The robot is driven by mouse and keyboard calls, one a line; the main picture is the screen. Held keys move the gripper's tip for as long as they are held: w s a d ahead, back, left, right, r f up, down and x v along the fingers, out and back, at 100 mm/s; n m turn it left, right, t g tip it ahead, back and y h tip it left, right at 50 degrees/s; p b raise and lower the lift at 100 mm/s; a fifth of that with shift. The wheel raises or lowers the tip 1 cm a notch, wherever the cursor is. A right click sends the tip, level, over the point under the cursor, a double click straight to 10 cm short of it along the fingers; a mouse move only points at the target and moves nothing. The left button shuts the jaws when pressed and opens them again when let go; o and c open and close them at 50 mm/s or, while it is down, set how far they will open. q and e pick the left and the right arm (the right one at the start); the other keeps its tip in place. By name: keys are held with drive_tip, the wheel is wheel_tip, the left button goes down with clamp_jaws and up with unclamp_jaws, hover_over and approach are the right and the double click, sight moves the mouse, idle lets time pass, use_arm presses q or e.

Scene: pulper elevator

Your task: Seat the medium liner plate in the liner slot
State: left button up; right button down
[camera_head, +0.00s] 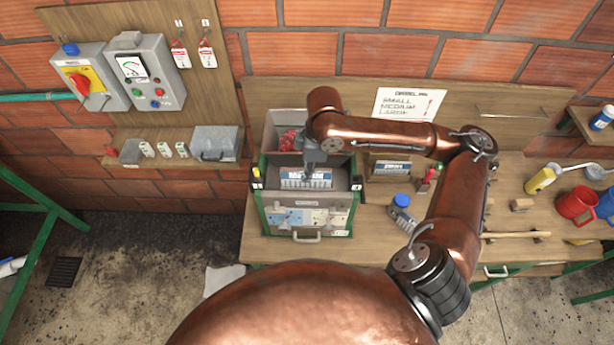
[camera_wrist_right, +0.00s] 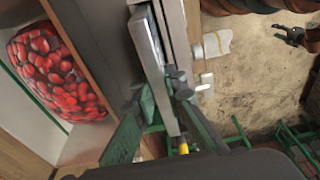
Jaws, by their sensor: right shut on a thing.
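My right gripper (camera_head: 312,160) reaches down over the green-framed pulper box (camera_head: 306,203). It is shut on a grey plate (camera_wrist_right: 148,42), which I take to be the medium liner plate; in the right wrist view it stands on edge between the fingers (camera_wrist_right: 160,108). In the head view a ridged, blue-and-white strip (camera_head: 305,178) shows just below the gripper, inside the box opening. I cannot tell whether the plate touches the slot, which is mostly hidden. My left gripper (camera_wrist_right: 287,35) shows small in the wrist view, its dark fingers apart and empty.
A bin of red cherries (camera_wrist_right: 55,75) stands behind the box. A rack with another plate (camera_head: 390,168) and a blue-capped bottle (camera_head: 401,203) stand to the right on the wooden bench (camera_head: 375,230). A sign (camera_head: 408,104) lists sizes.

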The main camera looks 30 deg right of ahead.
wheel_tip(320, 180, down, 3)
drive_tip(key=shift+s+r, duration=0.15)
drive_tip(key=shift+r, duration=0.05)
drive_tip(key=shift+f, duration=0.15)
drive_tip(key=c, duration=2.3)
unclamp_jaws()
drive_tip(key=o, duration=0.3)
use_arm(q)
drive_tip(key=shift+w+a+r, duration=0.1)
drive_tip(key=shift+w+r, duration=0.1)
drive_tip(key=shift+w, duration=0.7)
use_arm(e)
drive_tip(key=shift+o, duration=0.2)
